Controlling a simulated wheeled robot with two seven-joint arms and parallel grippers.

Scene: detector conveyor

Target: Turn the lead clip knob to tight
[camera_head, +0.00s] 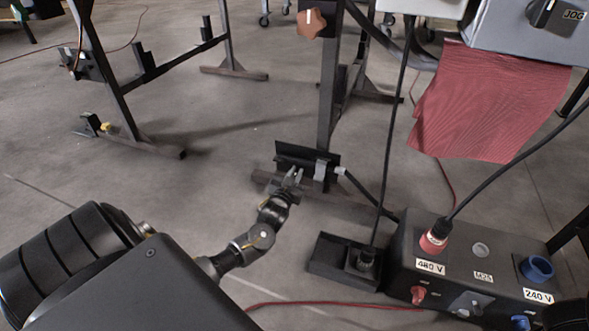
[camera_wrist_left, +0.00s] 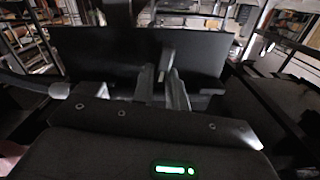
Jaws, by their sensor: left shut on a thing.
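My left gripper (camera_head: 292,178) reaches down to a low black bracket (camera_head: 296,151) at the foot of a dark post. In the left wrist view, its two grey fingers (camera_wrist_left: 161,88) stand in front of the bracket's upright black plate (camera_wrist_left: 105,52). A small grey upright tab (camera_wrist_left: 166,62), seemingly the lead clip knob, shows between and behind the fingertips. The fingers are shut on it and hide its lower part. Its marking and setting cannot be read. A pale grey clip piece (camera_head: 321,169) sits just right of the gripper in the head view. The right gripper is not in view.
A black power box (camera_head: 400,262) with red and blue sockets stands at lower right. Black cables and a red cloth (camera_head: 490,100) hang nearby. Open concrete floor (camera_head: 210,110) lies left of the post.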

